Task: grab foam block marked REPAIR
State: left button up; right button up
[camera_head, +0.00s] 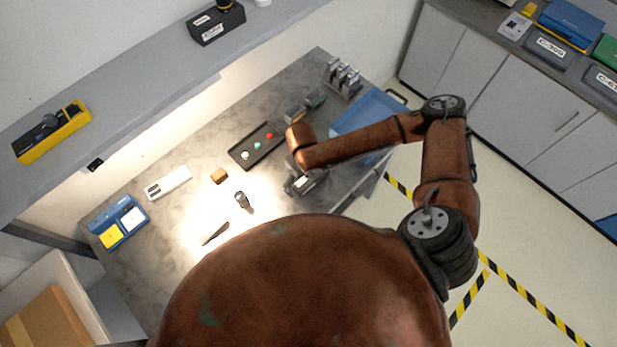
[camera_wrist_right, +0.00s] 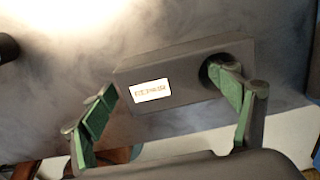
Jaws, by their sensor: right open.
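A dark grey foam block (camera_wrist_right: 185,70) with a white label lies on the grey worktop in the right wrist view. The label's print is too blurred to read for certain. My right gripper (camera_wrist_right: 165,88) is open, its green-padded fingers spread at either side of the block. The right finger overlaps a dark round hollow at the block's right end; I cannot tell if it touches. The left finger is just off the left end. In the head view my right gripper (camera_head: 301,184) is low over the worktop's front edge and largely hides the block. My left gripper is not in view.
On the worktop (camera_head: 170,225) are a black tray (camera_head: 256,147) with small coloured pieces, a tan block (camera_head: 219,175), a dark cylinder (camera_head: 242,199) and a blue bin (camera_head: 368,112). A shelf (camera_head: 150,90) runs along the back. Striped tape marks the floor at right.

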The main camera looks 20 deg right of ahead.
jog(key=shift+c, duration=0.7)
jog(key=c, duration=1.1)
jog(key=shift+r, duration=0.1)
